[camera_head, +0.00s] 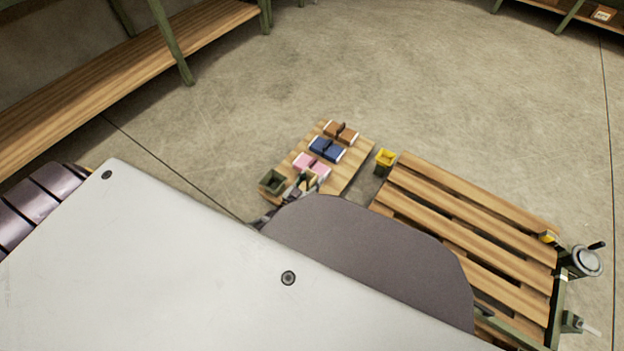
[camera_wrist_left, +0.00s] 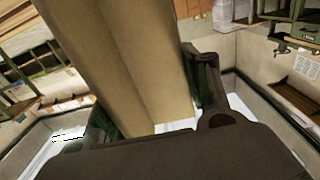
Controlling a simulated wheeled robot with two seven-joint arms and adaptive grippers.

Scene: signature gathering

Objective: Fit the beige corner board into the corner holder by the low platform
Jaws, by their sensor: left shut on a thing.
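The beige corner board (camera_wrist_left: 125,60) fills the middle of the left wrist view as a long folded strip with a lengthwise crease. My left gripper (camera_wrist_left: 150,105) is shut on it, one finger on each side. In the head view the left gripper (camera_head: 296,190) shows small, partly hidden behind grey parts of my body, over the near end of a wooden board. A wooden slatted pallet (camera_head: 475,215), low on the floor, lies at the right. A yellow open-topped holder (camera_head: 385,158) stands by its upper left corner; I cannot tell if it is the corner holder. My right gripper is not in view.
The small wooden board (camera_head: 355,160) carries brown, blue and pink blocks and a dark green bin (camera_head: 272,182). A round grey device (camera_head: 585,262) stands at the pallet's right end. A long wooden shelf (camera_head: 110,75) is at upper left. The floor beyond is clear.

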